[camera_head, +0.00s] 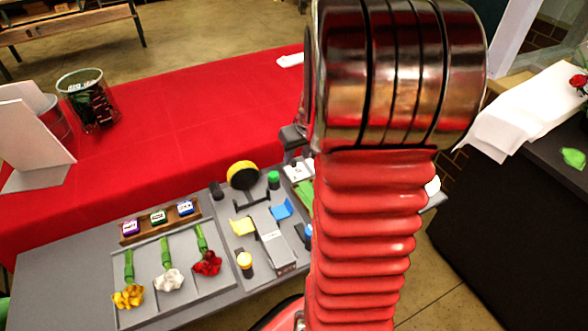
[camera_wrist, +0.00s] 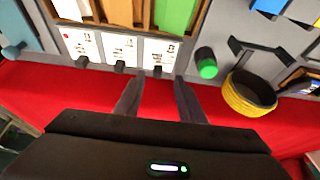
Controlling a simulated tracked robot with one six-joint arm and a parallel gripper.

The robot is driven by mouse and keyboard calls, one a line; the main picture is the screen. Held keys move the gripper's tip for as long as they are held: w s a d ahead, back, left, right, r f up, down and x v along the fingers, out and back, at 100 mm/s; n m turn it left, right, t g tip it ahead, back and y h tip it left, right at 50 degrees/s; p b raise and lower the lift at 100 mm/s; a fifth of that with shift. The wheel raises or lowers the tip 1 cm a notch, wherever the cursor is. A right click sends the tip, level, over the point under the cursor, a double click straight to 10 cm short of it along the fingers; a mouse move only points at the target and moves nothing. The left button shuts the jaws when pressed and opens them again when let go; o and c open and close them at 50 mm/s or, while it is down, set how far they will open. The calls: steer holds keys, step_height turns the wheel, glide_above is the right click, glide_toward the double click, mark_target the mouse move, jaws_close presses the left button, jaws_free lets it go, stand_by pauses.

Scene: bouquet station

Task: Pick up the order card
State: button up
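In the wrist view three white printed cards stand in a row along the edge of the grey station: a left card (camera_wrist: 82,46) with a red mark, a middle card (camera_wrist: 120,47) and a right card (camera_wrist: 160,52). Each has a small black tab at its lower edge. Which is the order card I cannot tell. My gripper (camera_wrist: 159,80) is open and empty, its two fingers apart on either side of the right card's lower edge; contact is not visible. In the head view my arm hides most of the gripper and the cards; a white patch (camera_head: 299,171) shows beside it.
A yellow tape roll (camera_wrist: 249,95) and a green-capped cylinder (camera_wrist: 206,65) stand right of the cards. Coloured strips (camera_wrist: 175,15) in wooden slots lie behind them. In the head view several flowers lie on a grey tray (camera_head: 145,262). The red table (camera_head: 190,125) has free room.

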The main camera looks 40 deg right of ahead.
mark_target(294, 162)
steer(key=shift+x, duration=2.55)
steer(key=shift+d, duration=0.2)
steer(key=shift+c, duration=0.5)
jaws_close()
